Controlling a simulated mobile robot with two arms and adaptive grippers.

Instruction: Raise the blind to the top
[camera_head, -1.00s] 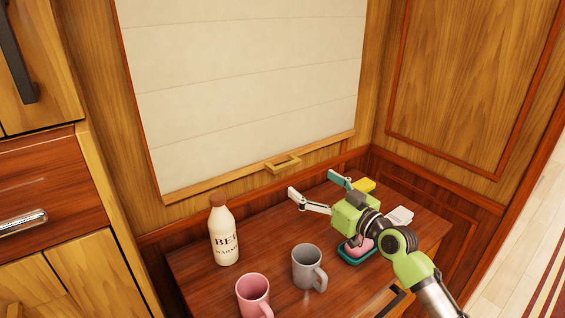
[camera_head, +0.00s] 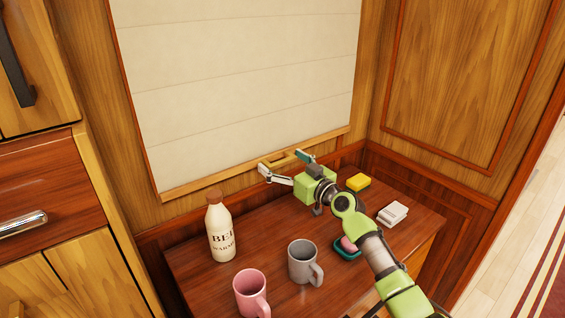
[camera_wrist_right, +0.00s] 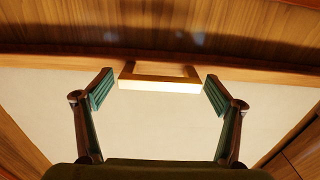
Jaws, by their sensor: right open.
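The cream blind (camera_head: 240,80) hangs down over the window, with its wooden bottom bar (camera_head: 215,182) just above the table. A yellow-brown handle (camera_head: 280,159) sticks out from the bar; it also shows in the right wrist view (camera_wrist_right: 158,84). My right gripper (camera_head: 284,164) is open at the handle. In the right wrist view its two fingertips (camera_wrist_right: 158,92) stand on either side of the handle, with a gap at each end. I cannot tell from the head view whether they touch it. My left gripper is not in view.
On the table (camera_head: 255,225) stand a cream bottle (camera_head: 220,235), a grey mug (camera_head: 302,262) and a pink mug (camera_head: 250,292). A teal dish (camera_head: 347,253), a yellow block (camera_head: 358,181) and white stacked pieces (camera_head: 393,213) lie near my right arm.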

